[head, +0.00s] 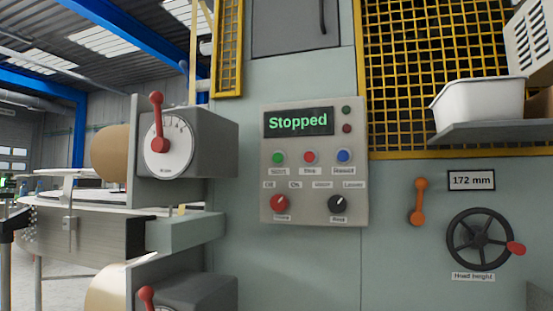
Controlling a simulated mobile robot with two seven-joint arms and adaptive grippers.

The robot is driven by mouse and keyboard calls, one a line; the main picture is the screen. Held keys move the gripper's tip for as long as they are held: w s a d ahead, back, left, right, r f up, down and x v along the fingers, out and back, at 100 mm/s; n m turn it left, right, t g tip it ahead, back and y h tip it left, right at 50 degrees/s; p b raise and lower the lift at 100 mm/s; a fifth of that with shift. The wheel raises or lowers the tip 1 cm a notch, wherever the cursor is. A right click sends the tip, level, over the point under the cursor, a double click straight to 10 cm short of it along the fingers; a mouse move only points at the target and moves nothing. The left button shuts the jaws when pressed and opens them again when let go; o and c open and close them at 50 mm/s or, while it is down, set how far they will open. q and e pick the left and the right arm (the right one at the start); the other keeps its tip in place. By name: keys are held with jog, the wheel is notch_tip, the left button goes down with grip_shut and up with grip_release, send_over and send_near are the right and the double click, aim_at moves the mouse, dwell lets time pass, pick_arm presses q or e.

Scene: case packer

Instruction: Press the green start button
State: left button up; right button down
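The green start button (278,157) is on the left of the button row on a light grey control panel (350,200). A small label sits under it. The panel's display (298,122) reads "Stopped" in green letters. A red button (309,157) and a blue button (343,156) sit to its right in the same row. Neither of my grippers shows in the head view. Nothing covers the green button.
Below the buttons are a red knob (279,203) and a black knob (337,204). To the right are an orange lever (418,202), a handwheel (480,240) and a shelf (490,132) with a white bin (478,100). A grey dial box (215,142) juts out at left.

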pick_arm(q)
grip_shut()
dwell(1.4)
